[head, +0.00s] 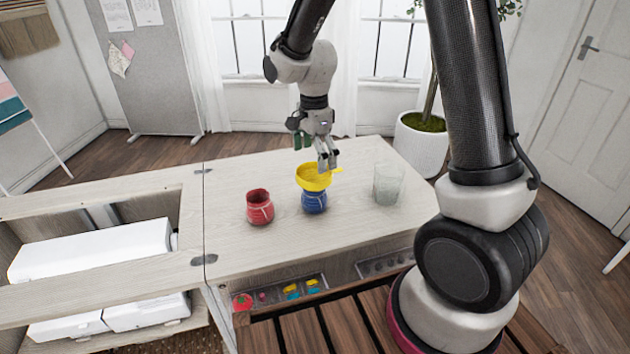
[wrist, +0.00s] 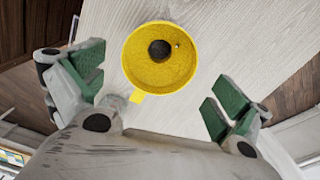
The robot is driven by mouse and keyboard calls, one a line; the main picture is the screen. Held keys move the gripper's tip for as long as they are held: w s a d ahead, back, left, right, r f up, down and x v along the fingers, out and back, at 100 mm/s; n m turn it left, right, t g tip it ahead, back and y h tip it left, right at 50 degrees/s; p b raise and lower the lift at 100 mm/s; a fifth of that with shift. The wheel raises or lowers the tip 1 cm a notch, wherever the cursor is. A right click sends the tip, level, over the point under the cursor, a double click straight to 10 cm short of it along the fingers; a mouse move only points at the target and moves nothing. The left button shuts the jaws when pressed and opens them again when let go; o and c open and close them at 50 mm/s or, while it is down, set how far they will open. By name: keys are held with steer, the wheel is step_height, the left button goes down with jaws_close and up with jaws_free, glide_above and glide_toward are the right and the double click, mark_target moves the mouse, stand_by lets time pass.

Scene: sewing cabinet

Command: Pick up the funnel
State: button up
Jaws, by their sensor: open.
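The yellow funnel (head: 313,178) sits on top of a blue jar (head: 314,202) on the wooden cabinet top, its wide mouth up. A small yellow tab sticks out from its rim toward the right in the head view. In the wrist view the funnel (wrist: 160,56) shows from above, with a dark hole in its middle. My gripper (head: 327,164) is just above and behind the funnel's rim in the head view. In the wrist view my gripper (wrist: 152,92) has its green-padded fingers spread wide, with the funnel's tab between them and nothing held.
A red jar (head: 260,207) stands left of the blue jar, and a clear glass (head: 388,184) stands to the right. The cabinet top (head: 240,180) is otherwise clear. An open compartment with a white machine (head: 95,248) lies at left. Small items lie in a front tray (head: 283,292).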

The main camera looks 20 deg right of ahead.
mark_target(317, 175)
steer(key=f, duration=0.6)
steer(key=shift+d+f, duration=0.1)
steer(key=shift+d, duration=0.2)
steer(key=c, duration=0.7)
